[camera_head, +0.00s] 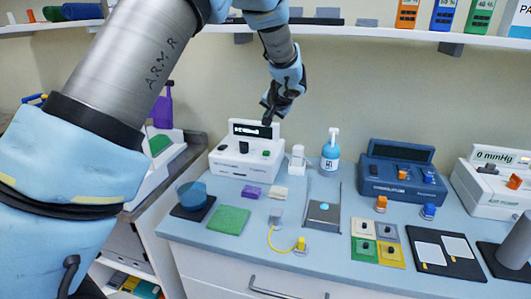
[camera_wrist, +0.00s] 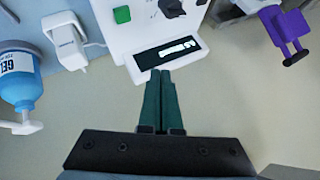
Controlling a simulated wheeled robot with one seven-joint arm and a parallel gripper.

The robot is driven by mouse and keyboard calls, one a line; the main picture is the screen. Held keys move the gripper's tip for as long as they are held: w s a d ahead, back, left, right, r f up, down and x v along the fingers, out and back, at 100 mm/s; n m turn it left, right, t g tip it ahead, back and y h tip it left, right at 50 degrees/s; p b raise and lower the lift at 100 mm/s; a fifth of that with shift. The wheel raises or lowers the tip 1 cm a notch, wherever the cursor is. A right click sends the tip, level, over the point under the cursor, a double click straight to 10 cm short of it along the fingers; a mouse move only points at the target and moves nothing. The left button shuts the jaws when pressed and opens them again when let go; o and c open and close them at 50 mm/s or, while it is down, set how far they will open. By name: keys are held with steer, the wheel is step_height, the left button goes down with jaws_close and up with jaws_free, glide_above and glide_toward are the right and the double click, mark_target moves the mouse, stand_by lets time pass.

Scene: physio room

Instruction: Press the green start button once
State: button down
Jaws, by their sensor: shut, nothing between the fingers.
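The green start button (camera_head: 266,153) is on the front of a white device (camera_head: 229,164) with an upright black display, at the counter's left part. In the wrist view the green button (camera_wrist: 122,14) shows on the white panel (camera_wrist: 122,36), near the top edge. My gripper (camera_head: 267,120) is shut and empty, its tips just above and beside the device's display in the head view. In the wrist view my gripper (camera_wrist: 160,73) has its dark green fingers together, pointing at the display's edge, apart from the button. Whether the tips touch the display housing, I cannot tell.
A blue gel pump bottle (camera_head: 330,151) and a small white unit (camera_head: 297,157) stand right of the device. A blue device (camera_head: 386,190) and a white gauge device (camera_head: 480,198) stand further right. A shelf (camera_head: 360,32) runs above. A purple item (camera_wrist: 290,27) shows in the wrist view.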

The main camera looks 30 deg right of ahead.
steer(key=b, duration=0.5)
glide_above(267, 154)
step_height(267, 154, down, 8)
steer(key=shift+r, duration=0.2)
steer(key=shift+f+b, duration=0.65)
steer(key=shift+b, duration=0.1)
steer(key=shift+f+b, duration=0.85)
steer(key=shift+b, duration=0.7)
stand_by(1.7)
steer(key=shift+r+p, duration=0.3)
steer(key=shift+r, duration=0.6)
steer(key=shift+r, duration=0.1)
steer(key=shift+r+p, duration=1.2)
steer(key=shift+r, duration=1.2)
